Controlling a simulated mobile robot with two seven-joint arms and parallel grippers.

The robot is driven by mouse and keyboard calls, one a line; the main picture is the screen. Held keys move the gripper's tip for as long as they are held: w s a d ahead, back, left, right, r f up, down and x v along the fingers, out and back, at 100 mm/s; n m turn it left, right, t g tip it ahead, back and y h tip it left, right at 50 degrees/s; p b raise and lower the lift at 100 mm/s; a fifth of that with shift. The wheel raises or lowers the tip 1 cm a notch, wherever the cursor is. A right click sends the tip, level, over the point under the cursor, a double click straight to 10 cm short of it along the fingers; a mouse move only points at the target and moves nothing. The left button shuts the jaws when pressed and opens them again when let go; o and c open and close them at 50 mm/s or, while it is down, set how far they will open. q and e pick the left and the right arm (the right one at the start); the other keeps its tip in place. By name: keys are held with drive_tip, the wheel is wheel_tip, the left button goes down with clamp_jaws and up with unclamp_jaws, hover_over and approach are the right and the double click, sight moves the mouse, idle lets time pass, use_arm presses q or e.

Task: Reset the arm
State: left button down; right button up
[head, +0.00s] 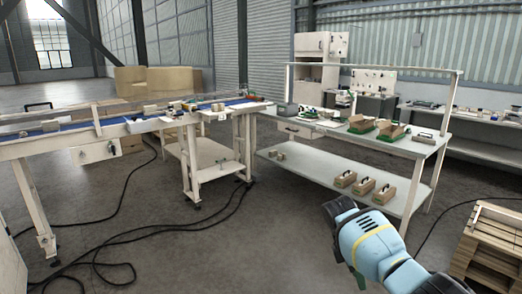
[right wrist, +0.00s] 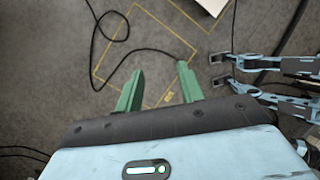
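My right arm shows at the lower right of the head view, bent down, with its gripper (head: 350,270) low over the floor and partly hidden by the wrist. In the right wrist view, the two green fingers of this gripper (right wrist: 160,86) stand apart with only floor between them. It holds nothing. My left gripper does not show in the head view. Light blue and black parts of my own body show at the right of the right wrist view.
A conveyor (head: 68,128) with small items runs along the left. A workbench (head: 345,175) with boxes stands right of centre. A wooden crate (head: 492,245) is at the lower right. Black cables (head: 140,232) lie on the floor. Open concrete floor (head: 235,250) lies in front.

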drive_tip(key=s+a+f+m+t+y, duration=0.1)
drive_tip(key=s+a+f, duration=0.25)
drive_tip(key=f, duration=0.45)
drive_tip(key=s+a+f+m+t+y, duration=0.1)
drive_tip(key=s+a+f+m+y, duration=0.2)
drive_tip(key=f, duration=0.6)
drive_tip(key=s+a+f+t, duration=0.2)
drive_tip(key=s+a+f, duration=0.25)
drive_tip(key=f, duration=0.35)
drive_tip(key=s+f+m+t+y, duration=0.15)
drive_tip(key=s+m, duration=0.25)
drive_tip(key=s, duration=0.5)
drive_tip(key=s+f+m+t+y, duration=0.1)
drive_tip(key=s+f+m+t, duration=0.15)
drive_tip(key=s, duration=0.75)
drive_tip(key=s+d+r+m+t, duration=0.3)
drive_tip(key=s+d+r+m, duration=0.2)
drive_tip(key=s, duration=0.5)
drive_tip(key=shift+s+d+r, duration=0.15)
drive_tip(key=shift+r, duration=0.65)
drive_tip(key=shift+m+h, duration=0.25)
